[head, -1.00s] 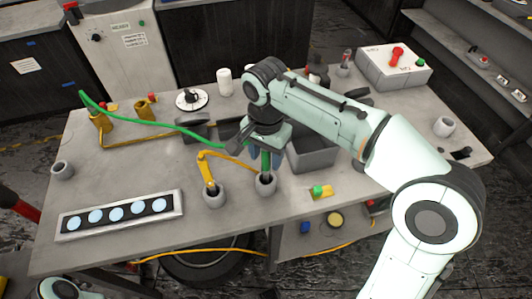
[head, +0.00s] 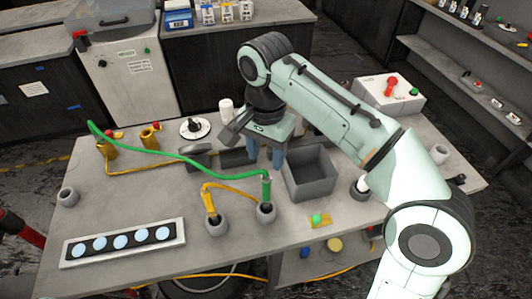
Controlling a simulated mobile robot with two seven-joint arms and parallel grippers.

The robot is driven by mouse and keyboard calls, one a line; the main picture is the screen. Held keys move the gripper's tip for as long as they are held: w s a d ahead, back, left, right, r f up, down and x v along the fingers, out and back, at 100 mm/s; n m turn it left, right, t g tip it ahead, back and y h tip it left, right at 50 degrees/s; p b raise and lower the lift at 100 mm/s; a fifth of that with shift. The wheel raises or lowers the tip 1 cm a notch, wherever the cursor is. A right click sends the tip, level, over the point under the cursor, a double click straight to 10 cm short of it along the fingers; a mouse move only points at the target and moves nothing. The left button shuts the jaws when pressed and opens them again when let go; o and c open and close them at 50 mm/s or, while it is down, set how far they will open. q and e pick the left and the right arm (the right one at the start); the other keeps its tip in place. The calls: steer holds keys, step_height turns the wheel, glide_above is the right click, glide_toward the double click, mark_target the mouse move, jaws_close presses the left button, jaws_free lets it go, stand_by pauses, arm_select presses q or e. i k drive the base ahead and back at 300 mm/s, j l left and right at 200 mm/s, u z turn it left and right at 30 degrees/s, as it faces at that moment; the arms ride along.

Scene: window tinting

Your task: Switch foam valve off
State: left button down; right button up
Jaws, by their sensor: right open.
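Two brass valves with red handles stand at the back left of the table: a left one (head: 107,150) and a right one (head: 150,140). No readable label shows which is the foam valve. A green hose (head: 190,163) runs from near the left valve to a green nozzle (head: 267,188), upright in a grey cup holder (head: 265,213). A yellow nozzle (head: 210,203) stands in the holder beside it (head: 216,227). My right gripper (head: 265,153) is open and empty, pointing down behind the green nozzle and apart from it. My left gripper is out of view.
A grey open bin (head: 310,178) stands just right of my right gripper. A light panel with blue discs (head: 122,242) lies front left. A white box with red and green knobs (head: 387,95) sits back right. A white dial (head: 195,128) is behind the hose.

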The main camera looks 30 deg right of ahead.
mark_target(316, 219)
steer(key=k, duration=1)
